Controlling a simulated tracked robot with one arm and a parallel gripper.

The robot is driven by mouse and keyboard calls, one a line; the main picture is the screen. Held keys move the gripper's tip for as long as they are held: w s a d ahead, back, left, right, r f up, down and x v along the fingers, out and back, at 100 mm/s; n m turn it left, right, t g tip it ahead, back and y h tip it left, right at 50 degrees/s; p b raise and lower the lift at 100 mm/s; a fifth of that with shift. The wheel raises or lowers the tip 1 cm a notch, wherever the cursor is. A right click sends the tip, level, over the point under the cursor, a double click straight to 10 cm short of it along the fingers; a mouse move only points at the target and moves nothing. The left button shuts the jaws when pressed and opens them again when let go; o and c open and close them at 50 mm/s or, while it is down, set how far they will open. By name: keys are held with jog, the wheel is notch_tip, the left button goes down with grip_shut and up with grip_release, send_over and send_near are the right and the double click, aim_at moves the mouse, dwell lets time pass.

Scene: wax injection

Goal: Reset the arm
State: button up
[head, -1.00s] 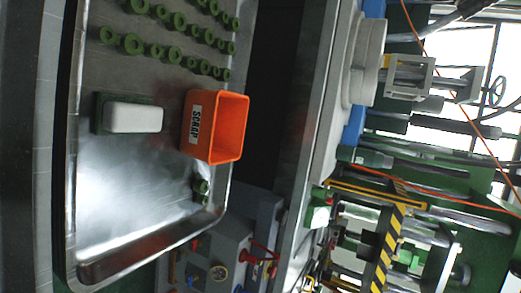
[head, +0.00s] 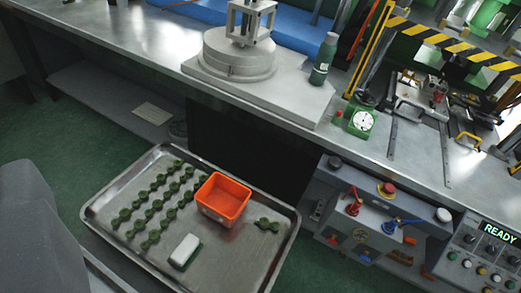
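My gripper is not visible in the head view, so its fingers and anything in them cannot be seen. The view looks down on a metal tray (head: 104,243) at lower left and a steel workbench (head: 290,113) behind it.
The tray holds rows of green wax pieces (head: 156,202), an orange bin (head: 222,198), a white block (head: 185,250) and one separate green piece (head: 267,224). The bench carries a round grey fixture (head: 238,58), a green bottle (head: 324,60) and a dial gauge (head: 362,121). A control panel (head: 485,255) reads READY.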

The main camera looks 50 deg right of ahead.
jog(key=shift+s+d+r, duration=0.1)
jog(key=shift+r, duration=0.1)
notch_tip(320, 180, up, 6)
jog(key=p, duration=0.5)
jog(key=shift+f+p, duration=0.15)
jog(key=shift+p, duration=0.25)
